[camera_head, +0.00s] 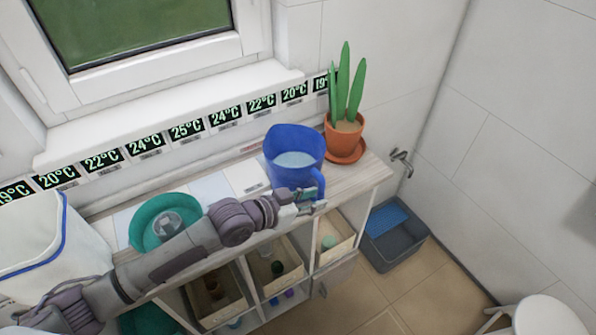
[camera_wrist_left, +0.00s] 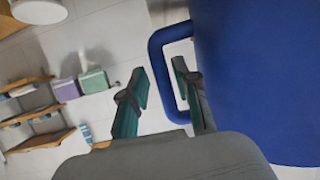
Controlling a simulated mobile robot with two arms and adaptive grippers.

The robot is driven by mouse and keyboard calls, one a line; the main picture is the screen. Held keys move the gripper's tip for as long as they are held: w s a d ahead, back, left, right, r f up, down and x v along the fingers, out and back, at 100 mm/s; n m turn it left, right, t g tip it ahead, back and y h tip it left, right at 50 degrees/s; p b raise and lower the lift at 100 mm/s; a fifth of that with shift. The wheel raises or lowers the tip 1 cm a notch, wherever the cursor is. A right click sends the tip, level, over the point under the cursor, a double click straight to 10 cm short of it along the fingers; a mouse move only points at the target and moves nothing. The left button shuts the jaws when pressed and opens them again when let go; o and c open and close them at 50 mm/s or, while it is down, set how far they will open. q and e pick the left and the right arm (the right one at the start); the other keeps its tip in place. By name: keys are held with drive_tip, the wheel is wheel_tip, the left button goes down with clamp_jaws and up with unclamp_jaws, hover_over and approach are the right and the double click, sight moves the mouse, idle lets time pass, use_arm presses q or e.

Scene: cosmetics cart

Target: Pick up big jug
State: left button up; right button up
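The big jug (camera_head: 296,172) is blue and stands upright on the cart top, with pale contents or a pale inner bottom visible. Its handle (camera_head: 319,184) points to the front right. My left gripper (camera_head: 312,201) is at the handle. In the left wrist view, the jug (camera_wrist_left: 260,80) fills the right side. The left gripper (camera_wrist_left: 160,75) is open there, with one finger outside the handle (camera_wrist_left: 156,70) and the other appearing within the loop. I cannot tell whether either finger touches it. My right gripper is not in view.
A potted plant (camera_head: 345,128) on a saucer stands just right of the jug. A teal bowl (camera_head: 150,220) and a white bin (camera_head: 60,240) are to the left. The wall and window sill (camera_head: 180,105) are close behind. Open floor lies at the front right.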

sight(318, 198)
use_arm(q)
drive_tip(key=shift+x, duration=1.5)
drive_tip(key=shift+a, duration=0.1)
clamp_jaws()
drive_tip(key=shift+w+r, duration=0.1)
drive_tip(key=shift+r, duration=0.15)
